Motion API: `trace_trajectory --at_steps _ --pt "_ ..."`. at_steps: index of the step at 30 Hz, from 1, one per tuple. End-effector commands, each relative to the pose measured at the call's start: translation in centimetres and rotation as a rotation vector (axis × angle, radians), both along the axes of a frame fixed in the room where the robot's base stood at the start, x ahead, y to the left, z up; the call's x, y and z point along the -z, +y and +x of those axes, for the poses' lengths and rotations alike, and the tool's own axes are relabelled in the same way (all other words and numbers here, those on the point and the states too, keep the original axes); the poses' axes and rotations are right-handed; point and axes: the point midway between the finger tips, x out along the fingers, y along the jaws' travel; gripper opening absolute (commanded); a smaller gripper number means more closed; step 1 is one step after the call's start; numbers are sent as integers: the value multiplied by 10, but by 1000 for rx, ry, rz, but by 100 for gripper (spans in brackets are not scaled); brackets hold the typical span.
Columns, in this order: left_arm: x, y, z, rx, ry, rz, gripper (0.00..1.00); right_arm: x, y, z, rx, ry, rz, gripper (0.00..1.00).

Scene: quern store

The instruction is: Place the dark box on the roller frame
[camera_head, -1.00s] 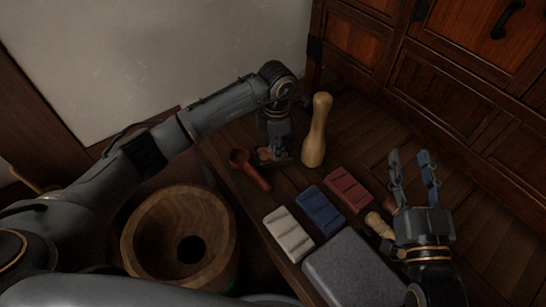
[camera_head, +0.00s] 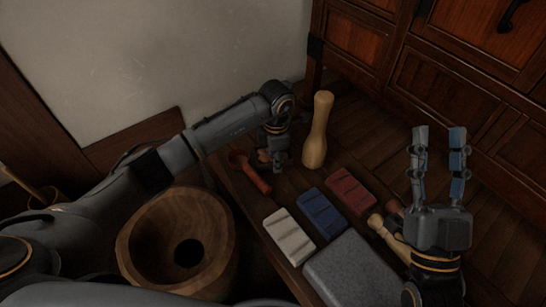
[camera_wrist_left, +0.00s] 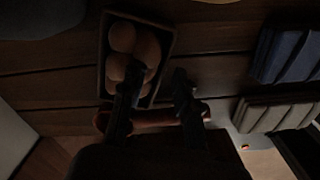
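A dark open box (camera_wrist_left: 170,45) holding several round brown pieces lies on the wooden top in the left wrist view. In the head view it is mostly hidden under my left gripper (camera_head: 277,155). In the left wrist view, that gripper's fingers (camera_wrist_left: 157,95) are apart; one overlaps the box's near part, the other is beside it. I see no grip on it. My right gripper (camera_head: 438,136) is open and empty, fingers upward, at the right. I cannot clearly identify a roller frame.
A red scoop (camera_head: 250,173) lies beside the box. A tan pestle-like piece (camera_head: 318,130) stands behind. White (camera_head: 289,236), blue (camera_head: 322,213) and red (camera_head: 350,191) ridged blocks and a grey slab (camera_head: 352,272) lie nearer. A round wooden tub (camera_head: 140,235) stands left; a cabinet (camera_head: 450,85) behind.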

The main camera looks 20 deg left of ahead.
Motion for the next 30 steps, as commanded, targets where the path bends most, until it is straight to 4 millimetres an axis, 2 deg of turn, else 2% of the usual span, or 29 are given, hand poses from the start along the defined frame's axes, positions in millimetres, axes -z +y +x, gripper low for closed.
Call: trace_trajectory --at_steps 1,4,5,21,30 --pt "0 0 0 0 0 0 23 0 0 0 0 0 0 40" --pt "0 0 0 0 0 0 3 0 0 0 0 1 0 40" --pt "0 0 0 0 0 0 0 0 0 0 0 1 0 40" --pt "-6 0 0 0 -1 0 0 1 0 3 1 18 -5 40" --pt "-34 0 1 0 -2 0 0 33 1 22 13 228 -65 40"
